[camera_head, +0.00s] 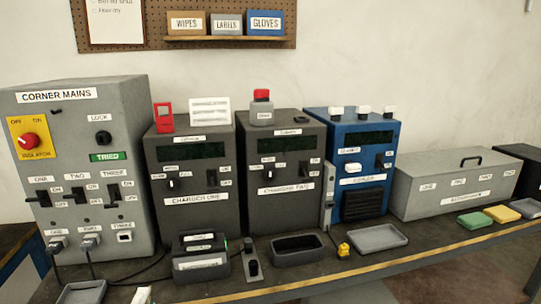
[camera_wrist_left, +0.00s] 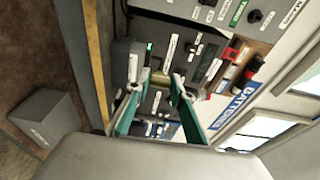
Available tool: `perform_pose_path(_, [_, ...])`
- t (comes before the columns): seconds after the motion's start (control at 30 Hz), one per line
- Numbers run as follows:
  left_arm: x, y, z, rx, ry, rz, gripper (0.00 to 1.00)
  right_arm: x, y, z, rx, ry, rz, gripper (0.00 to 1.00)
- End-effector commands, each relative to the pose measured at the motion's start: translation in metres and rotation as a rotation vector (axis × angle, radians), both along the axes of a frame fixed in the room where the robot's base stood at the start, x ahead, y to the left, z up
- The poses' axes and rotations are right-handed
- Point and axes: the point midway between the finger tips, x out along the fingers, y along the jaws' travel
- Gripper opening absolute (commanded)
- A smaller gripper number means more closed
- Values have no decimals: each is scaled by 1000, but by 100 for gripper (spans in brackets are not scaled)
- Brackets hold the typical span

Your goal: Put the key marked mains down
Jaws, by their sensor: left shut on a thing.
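My left gripper (camera_wrist_left: 163,82) shows in the left wrist view as two teal fingers, shut on a small pale thing between their tips. It is probably the key marked mains, but its marking cannot be read. The grey CORNER MAINS box (camera_head: 75,165) stands at the left of the head view, with a black LOCK (camera_head: 103,137), a green TRIED label (camera_head: 107,157) and a red knob on a yellow isolator plate (camera_head: 30,140). Neither gripper can be made out clearly in the head view. My right gripper is not in view.
Two dark charger boxes (camera_head: 190,215) and a blue box (camera_head: 357,130) stand along the bench. Shallow grey trays lie at the front left (camera_head: 82,293) and right of middle (camera_head: 377,238). A dark open bin (camera_head: 297,257) and a yellow plug (camera_head: 343,249) sit near the front edge.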

Motion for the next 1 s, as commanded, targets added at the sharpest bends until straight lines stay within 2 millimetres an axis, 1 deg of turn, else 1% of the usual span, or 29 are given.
perform_pose_path(0.03, [-7, -6, -3, 2, 3, -17, 0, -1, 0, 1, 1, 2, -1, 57])
perform_pose_path(0.1, [-14, -12, -7, 2, 2, -34, 0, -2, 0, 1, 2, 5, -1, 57])
perform_pose_path(0.23, [-21, -18, -11, 5, 0, -54, 0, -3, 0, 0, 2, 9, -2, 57])
perform_pose_path(0.87, [-21, -18, -11, 2, -1, -54, 0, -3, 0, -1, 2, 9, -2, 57])
perform_pose_path(1.0, [-18, -16, -9, 2, 2, -44, 0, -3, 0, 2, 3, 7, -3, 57])
